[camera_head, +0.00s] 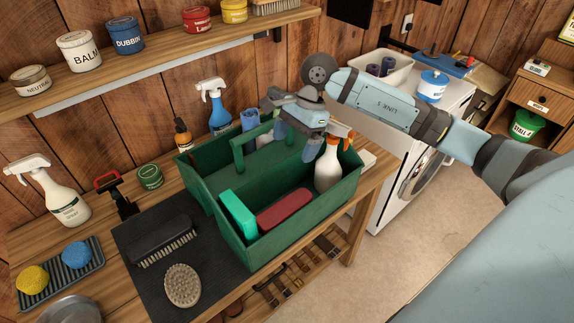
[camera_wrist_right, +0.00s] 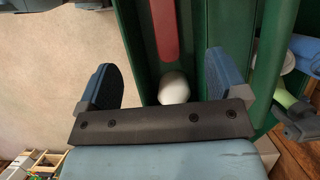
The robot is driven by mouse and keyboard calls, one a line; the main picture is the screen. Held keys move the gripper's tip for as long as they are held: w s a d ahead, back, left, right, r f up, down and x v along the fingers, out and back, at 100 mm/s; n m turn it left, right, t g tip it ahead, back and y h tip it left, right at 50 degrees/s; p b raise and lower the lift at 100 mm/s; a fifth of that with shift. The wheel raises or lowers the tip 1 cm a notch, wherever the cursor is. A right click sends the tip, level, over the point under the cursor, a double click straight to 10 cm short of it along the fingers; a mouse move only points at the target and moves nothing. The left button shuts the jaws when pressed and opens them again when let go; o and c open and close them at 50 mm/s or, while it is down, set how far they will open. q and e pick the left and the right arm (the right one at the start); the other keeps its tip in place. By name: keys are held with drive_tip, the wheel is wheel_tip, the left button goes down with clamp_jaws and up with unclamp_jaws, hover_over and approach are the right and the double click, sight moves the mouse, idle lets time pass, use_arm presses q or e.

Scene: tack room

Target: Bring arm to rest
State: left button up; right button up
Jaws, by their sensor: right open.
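My right arm reaches in from the right in the head view. Its gripper (camera_head: 294,143) is above the right part of the green tote (camera_head: 262,258) on the wooden bench. In the right wrist view the two fingers (camera_wrist_right: 166,82) stand wide apart with nothing between them gripped. A white spray bottle (camera_head: 328,168) stands in the tote's near compartment, below and beside the gripper; a white rounded thing (camera_wrist_right: 174,88) shows beneath the fingers in the wrist view. A red block-like thing (camera_head: 284,211) and a teal one (camera_head: 237,213) also lie in that compartment. My left gripper is not in view.
A dark mat (camera_head: 200,297) holds a black brush (camera_head: 162,243) and an oval brush (camera_head: 183,285). A white spray bottle (camera_head: 59,193) and a blue one (camera_head: 214,106) stand on the bench. A shelf (camera_head: 150,57) with tins runs above. Open floor (camera_head: 400,255) lies right of the bench.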

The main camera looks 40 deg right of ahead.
drive_tip(key=shift+b+v, duration=0.3)
drive_tip(key=shift+v, duration=2.05)
